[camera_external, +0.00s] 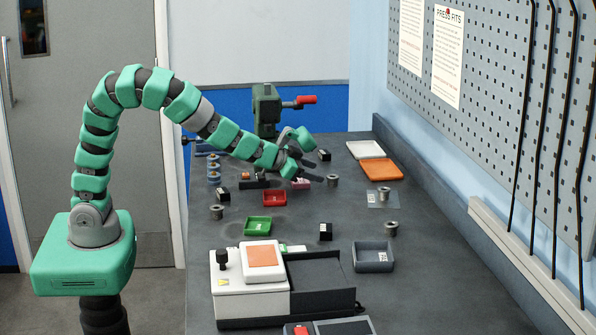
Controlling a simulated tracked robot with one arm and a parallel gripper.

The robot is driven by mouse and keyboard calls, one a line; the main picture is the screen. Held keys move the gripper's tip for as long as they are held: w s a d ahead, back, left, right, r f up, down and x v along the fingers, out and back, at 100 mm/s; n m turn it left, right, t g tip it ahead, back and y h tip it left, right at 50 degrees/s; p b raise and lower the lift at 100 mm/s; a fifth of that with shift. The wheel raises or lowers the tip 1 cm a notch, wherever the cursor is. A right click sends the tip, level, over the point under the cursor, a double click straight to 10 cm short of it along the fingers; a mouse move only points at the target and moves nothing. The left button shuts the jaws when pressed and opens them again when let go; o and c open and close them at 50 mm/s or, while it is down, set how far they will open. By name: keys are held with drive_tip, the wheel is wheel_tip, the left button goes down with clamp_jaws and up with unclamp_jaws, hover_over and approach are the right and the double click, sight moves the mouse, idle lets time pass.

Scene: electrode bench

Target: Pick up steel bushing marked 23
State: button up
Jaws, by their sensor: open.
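Several steel bushings stand on the dark bench: one (333,180) just right of my gripper, one (384,194) on a small clear sheet at the right, one (391,229) behind the grey tray, and one (217,212) near the left edge. The number 23 cannot be read on any of them at this size. My gripper (318,171) is open over the back middle of the bench, its dark fingers pointing right. The nearest bushing is just beyond the fingertips, and nothing shows between the fingers.
A red tray (274,198), green tray (257,226) and grey tray (373,257) lie on the bench. An orange tray (382,169) is at the back right. Small black blocks (325,231) are scattered about.

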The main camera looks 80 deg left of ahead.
sight(329, 178)
drive_tip(key=shift+b+x, duration=0.7)
drive_tip(key=shift+x, duration=2.7)
drive_tip(key=shift+s+a, duration=0.1)
drive_tip(key=shift+a, duration=0.05)
drive_tip(key=c, duration=0.9)
